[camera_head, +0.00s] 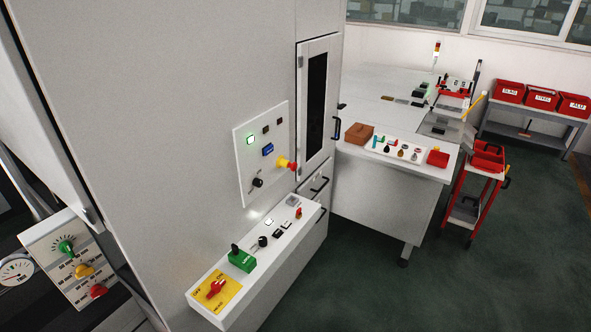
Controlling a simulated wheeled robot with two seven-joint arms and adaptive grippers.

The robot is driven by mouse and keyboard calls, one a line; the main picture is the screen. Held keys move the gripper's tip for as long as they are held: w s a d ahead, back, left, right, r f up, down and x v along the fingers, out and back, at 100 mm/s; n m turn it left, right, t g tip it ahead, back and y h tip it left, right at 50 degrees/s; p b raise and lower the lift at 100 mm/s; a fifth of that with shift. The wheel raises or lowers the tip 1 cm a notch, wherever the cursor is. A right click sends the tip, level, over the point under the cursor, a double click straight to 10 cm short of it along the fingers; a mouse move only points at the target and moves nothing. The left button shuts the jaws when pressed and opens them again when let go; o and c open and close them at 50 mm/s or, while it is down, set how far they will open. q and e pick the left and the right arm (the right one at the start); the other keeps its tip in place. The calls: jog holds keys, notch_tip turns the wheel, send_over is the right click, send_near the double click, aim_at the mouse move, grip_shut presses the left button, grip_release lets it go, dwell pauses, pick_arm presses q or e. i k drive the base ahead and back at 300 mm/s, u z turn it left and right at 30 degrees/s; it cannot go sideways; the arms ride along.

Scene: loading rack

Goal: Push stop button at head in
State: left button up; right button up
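A red push button on a yellow collar (286,163) sticks out from the upright white control panel (245,170) on the large grey cabinet. It looks like a stop button; any label is too small to read. How far in it is pressed cannot be told. The same panel has a lit green square (250,140), a blue switch (267,149) and a black knob (257,183). Neither of my grippers is in view.
Below the panel, a white console (265,248) juts out with a green block (242,260) and a red rotary switch (215,289) on yellow. A white workbench (375,205) and red cart (474,195) stand right. Floor at lower right is clear.

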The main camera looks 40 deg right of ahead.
aim_at(293, 166)
jog(key=z, duration=0.6)
jog(key=i, duration=0.65)
jog(key=z, duration=0.65)
jog(key=i, duration=0.7)
jog(key=u, duration=0.15)
